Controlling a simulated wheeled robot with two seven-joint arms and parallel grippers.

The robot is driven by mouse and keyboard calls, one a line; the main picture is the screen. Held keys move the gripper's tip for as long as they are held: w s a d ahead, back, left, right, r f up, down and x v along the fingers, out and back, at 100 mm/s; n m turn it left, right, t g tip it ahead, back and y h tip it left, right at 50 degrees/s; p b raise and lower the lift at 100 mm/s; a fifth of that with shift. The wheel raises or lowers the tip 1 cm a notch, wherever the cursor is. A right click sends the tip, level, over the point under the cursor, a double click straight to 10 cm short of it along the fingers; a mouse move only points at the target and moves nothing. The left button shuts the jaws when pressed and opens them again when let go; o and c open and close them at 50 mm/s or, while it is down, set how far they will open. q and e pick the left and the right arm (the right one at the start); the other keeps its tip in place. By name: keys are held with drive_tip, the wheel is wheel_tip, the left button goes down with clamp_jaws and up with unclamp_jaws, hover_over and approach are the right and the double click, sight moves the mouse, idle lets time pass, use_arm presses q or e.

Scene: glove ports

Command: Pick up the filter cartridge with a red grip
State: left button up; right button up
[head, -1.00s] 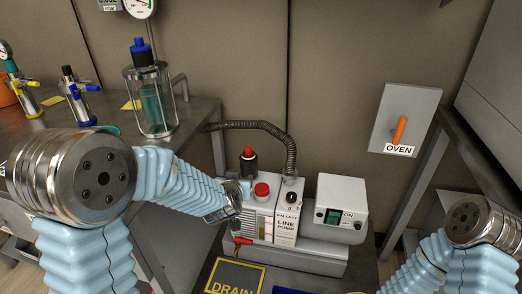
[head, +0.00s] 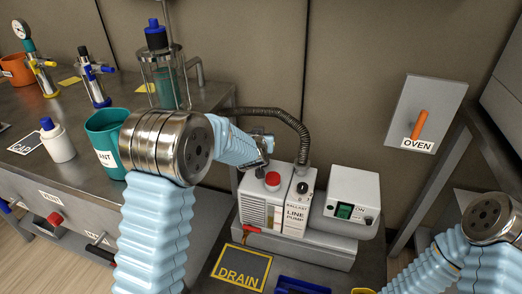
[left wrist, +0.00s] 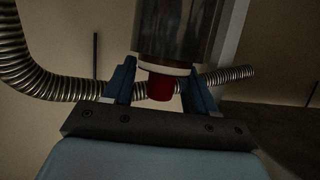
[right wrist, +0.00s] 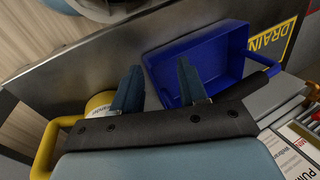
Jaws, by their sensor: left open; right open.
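The filter cartridge is a dark cylinder (left wrist: 178,35) with a pale ring and a red grip (left wrist: 161,87) in the left wrist view. My left gripper (left wrist: 160,88) is open, with one finger on each side of the red grip. Whether the fingers touch it I cannot tell. In the head view my left gripper (head: 266,146) is behind the pump's top, and it hides the cartridge there. My right gripper (right wrist: 158,88) is open and empty, low near a blue tray (right wrist: 218,75); it is outside the head view.
The line pump (head: 265,215) with a red cap stands close to my left gripper, and a ribbed metal hose (head: 285,122) arches beside it. A yellow container (right wrist: 98,103) is near my right gripper. A teal mug (head: 105,135) and a white bottle (head: 58,143) stand on the left bench.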

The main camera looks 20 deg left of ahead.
use_arm(q)
drive_tip(key=shift+w+f, duration=0.2)
drive_tip(key=shift+w, duration=0.15)
drive_tip(key=shift+c, duration=0.5)
drive_tip(key=shift+s, duration=0.1)
clamp_jaws()
